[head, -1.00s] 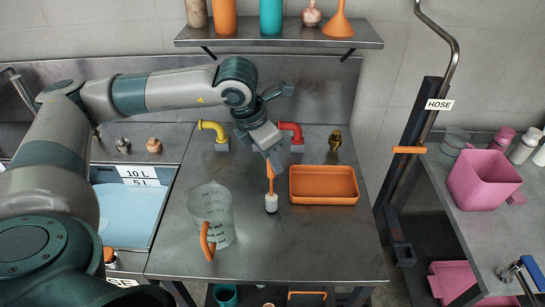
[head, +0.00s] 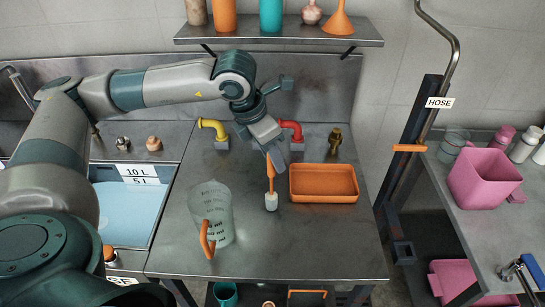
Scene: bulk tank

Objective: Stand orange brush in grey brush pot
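The orange brush (head: 270,177) is close to upright above the steel bench, left of the orange tray. Its pale head (head: 271,202) points down, close to the bench top; I cannot tell whether it touches. My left gripper (head: 274,158) comes down from behind and is shut on the upper part of the orange handle. The fingers are small here and partly hide the handle. I cannot clearly make out a grey brush pot. My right gripper is not in view.
An orange tray (head: 324,198) lies right of the brush. A clear measuring jug (head: 211,212) with an orange handle stands to the left. Yellow (head: 213,128) and red (head: 291,128) pipe fittings stand behind. The front right bench is clear. A pink container (head: 484,178) stands on the right table.

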